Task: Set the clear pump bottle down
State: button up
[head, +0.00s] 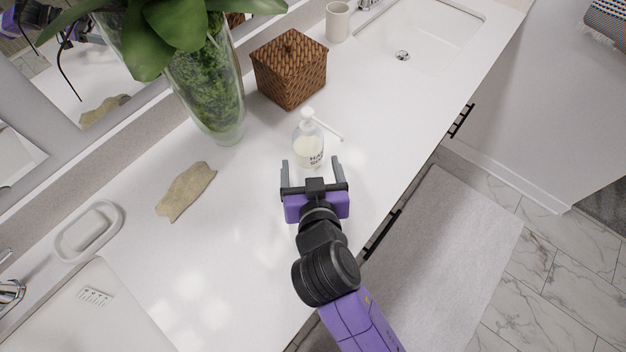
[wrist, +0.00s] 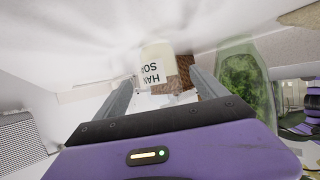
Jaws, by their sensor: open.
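The clear pump bottle (head: 308,142) stands upright on the white counter (head: 240,215), with pale soap and a dark-lettered label. It also shows in the wrist view (wrist: 157,62), ahead of the fingers, where the picture appears upside down. My gripper (head: 311,165) is open, with one finger to the left and one to the right just in front of the bottle's lower part. In the wrist view the two fingers (wrist: 160,95) are spread apart with nothing gripped between them. The head view does not show clearly whether a finger touches the bottle.
A wicker box (head: 290,70) and a glass vase with a plant (head: 212,105) stand behind the bottle. A beige stone-like piece (head: 186,190) and a soap dish (head: 89,231) lie left.

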jog(key=shift+v, duration=2.55)
jog(key=shift+n+y, duration=0.3)
jog(key=shift+n, duration=0.1)
jog(key=s+d+f, duration=0.1)
jog(key=s+d, duration=0.1)
jog(key=s+d+f, duration=0.4)
jog(key=d, duration=0.1)
jog(key=shift+s, duration=0.15)
jog(key=s+d+r, duration=0.1)
jog(key=s+d, duration=0.8)
jog(key=s, duration=0.4)
jog(key=shift+s+r+m, duration=0.15)
jog(key=shift+r+m, duration=0.15)
jog(key=shift+o, duration=0.5)
jog(key=s+d+r+m+t+h, duration=0.1)
jog(key=s+d+r+h, duration=0.1)
jog(key=s+d+r, duration=0.2)
jog(key=s+r, duration=0.2)
jog(key=s, duration=0.2)
jog(key=shift+d+r+m, duration=0.2)
jog(key=shift+d+m, duration=0.1)
jog(key=shift+d, duration=0.05)
jog(key=shift+w, duration=0.1)
